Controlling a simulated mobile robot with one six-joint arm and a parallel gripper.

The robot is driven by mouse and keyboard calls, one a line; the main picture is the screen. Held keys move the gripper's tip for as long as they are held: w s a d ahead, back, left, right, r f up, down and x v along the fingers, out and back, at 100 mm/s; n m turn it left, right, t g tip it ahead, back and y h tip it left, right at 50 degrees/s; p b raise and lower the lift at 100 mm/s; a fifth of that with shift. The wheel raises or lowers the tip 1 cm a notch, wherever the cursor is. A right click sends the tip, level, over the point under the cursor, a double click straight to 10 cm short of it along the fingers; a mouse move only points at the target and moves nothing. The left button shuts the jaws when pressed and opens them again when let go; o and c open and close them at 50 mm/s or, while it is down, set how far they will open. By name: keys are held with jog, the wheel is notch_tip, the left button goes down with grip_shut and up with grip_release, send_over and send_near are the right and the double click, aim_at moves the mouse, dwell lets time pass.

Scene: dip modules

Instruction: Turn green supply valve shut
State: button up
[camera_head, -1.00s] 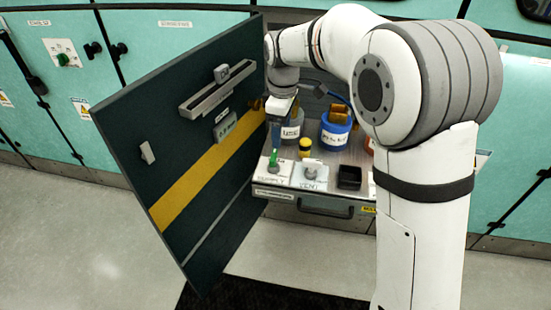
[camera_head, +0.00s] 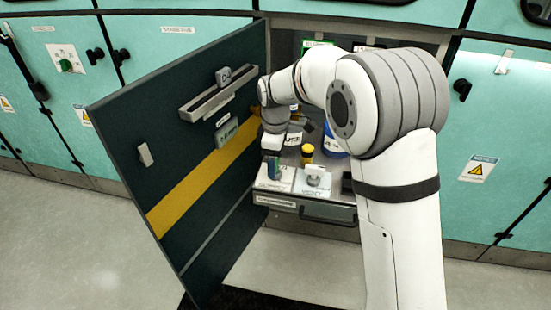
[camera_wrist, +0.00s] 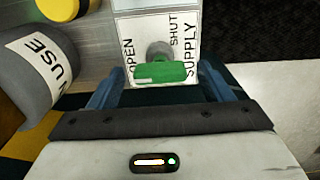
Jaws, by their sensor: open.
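The green supply valve (camera_wrist: 160,73) shows in the wrist view as a green bar handle on a grey stem. Its bar lies across the picture, on a white plate (camera_wrist: 128,28) marked OPEN, SHUT and SUPPLY. My gripper (camera_wrist: 160,82) is open, with one blue finger near each end of the bar. A small gap shows at both ends, and nothing is gripped. In the head view, my gripper (camera_head: 271,168) is low over the supply plate at the drawer's left front and largely hides the valve.
The dark open door (camera_head: 190,130) stands close on the left of my arm. A white vent fitting (camera_head: 317,178) and a yellow-capped jar (camera_head: 307,152) are beside the supply plate. A grey labelled jar (camera_wrist: 30,75) is left of my gripper in the wrist view.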

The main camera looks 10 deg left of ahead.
jog(key=shift+c, duration=0.2)
jog(key=c, duration=0.9)
jog(key=shift+c, duration=0.2)
jog(key=shift+r, duration=0.1)
jog(key=m+p, duration=0.2)
jog(key=m, duration=0.1)
jog(key=shift+r, duration=0.1)
jog(key=m+p, duration=0.2)
jog(key=m, duration=0.3)
jog(key=shift+p, duration=0.35)
jog(key=m+p, duration=0.1)
jog(key=m, duration=0.4)
jog(key=shift+m+p, duration=0.35)
jog(key=shift+m, duration=0.05)
jog(key=shift+m+p, duration=0.45)
jog(key=shift+m, duration=1.65)
